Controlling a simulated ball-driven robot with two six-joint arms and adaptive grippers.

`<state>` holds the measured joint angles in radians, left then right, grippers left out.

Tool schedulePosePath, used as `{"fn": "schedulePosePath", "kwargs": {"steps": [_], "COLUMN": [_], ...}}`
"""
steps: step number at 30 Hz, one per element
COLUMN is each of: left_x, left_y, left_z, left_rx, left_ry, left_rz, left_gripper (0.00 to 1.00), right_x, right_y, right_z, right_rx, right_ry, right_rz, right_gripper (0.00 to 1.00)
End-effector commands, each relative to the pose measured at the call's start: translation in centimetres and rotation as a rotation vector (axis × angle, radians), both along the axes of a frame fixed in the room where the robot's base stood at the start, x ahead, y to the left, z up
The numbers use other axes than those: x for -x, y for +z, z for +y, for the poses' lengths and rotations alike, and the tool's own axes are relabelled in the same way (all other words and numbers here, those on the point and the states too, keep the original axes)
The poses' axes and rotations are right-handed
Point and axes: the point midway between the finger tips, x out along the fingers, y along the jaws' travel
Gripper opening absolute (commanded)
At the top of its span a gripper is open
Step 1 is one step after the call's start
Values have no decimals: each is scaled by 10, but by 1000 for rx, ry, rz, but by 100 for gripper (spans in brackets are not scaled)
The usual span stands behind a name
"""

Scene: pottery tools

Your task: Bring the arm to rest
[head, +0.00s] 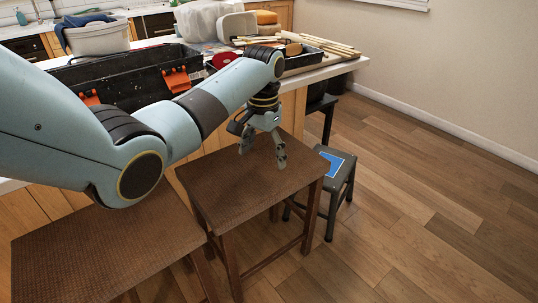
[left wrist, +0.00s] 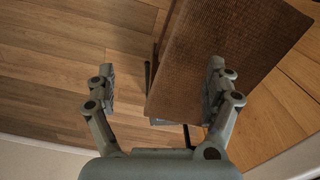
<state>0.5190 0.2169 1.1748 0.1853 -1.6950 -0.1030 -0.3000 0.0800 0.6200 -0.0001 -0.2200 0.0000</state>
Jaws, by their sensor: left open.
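My left arm (head: 190,105) reaches in from the left across the head view, over a black tool box and the counter edge. My left gripper (head: 263,156) hangs down at its end, above the far part of a brown woven stool. It is open and holds nothing. In the left wrist view the two fingers (left wrist: 160,90) stand wide apart, with the stool seat and wooden floor behind them. My right gripper shows in neither view.
The black tool box (head: 110,82) with orange latches stands on the counter. Wooden tools (head: 325,45) lie in a tray at the counter's right end. Two woven stools (head: 235,185) (head: 95,255) stand in front. A small dark stool (head: 338,163) stands right of them. The floor at right (head: 430,190) is clear.

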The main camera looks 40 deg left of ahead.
Motion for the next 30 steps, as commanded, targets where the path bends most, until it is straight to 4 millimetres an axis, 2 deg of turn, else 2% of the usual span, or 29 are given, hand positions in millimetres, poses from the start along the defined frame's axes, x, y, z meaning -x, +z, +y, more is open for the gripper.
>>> {"fn": "schedulePosePath", "kwargs": {"steps": [9,11,14,17,18,23,24,26,27,29,30], "left_x": [4,16,54,112,137,241,267,309,338,382,413], "left_y": [-8,-20,-59,-112,-136,-226,-247,-276,-295,-320,-336], "left_z": [0,-2,-7,-14,-16,-23,-25,-28,-29,-31,-33], "left_rx": [0,1,9,15,15,3,-2,-10,-16,-26,-34], "left_ry": [31,30,27,27,28,36,38,39,39,38,35], "left_rz": [10,34,111,224,262,352,362,373,376,373,367], "left_gripper": [86,86,86,86,86,86,86,86,86,86,86], "right_x": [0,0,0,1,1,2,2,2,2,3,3], "right_y": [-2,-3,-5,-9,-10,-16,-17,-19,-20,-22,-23], "right_z": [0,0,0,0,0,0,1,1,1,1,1], "right_rx": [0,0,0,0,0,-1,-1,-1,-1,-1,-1], "right_ry": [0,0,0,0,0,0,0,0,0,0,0], "right_rz": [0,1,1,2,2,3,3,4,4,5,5], "right_gripper": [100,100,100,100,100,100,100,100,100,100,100]}}
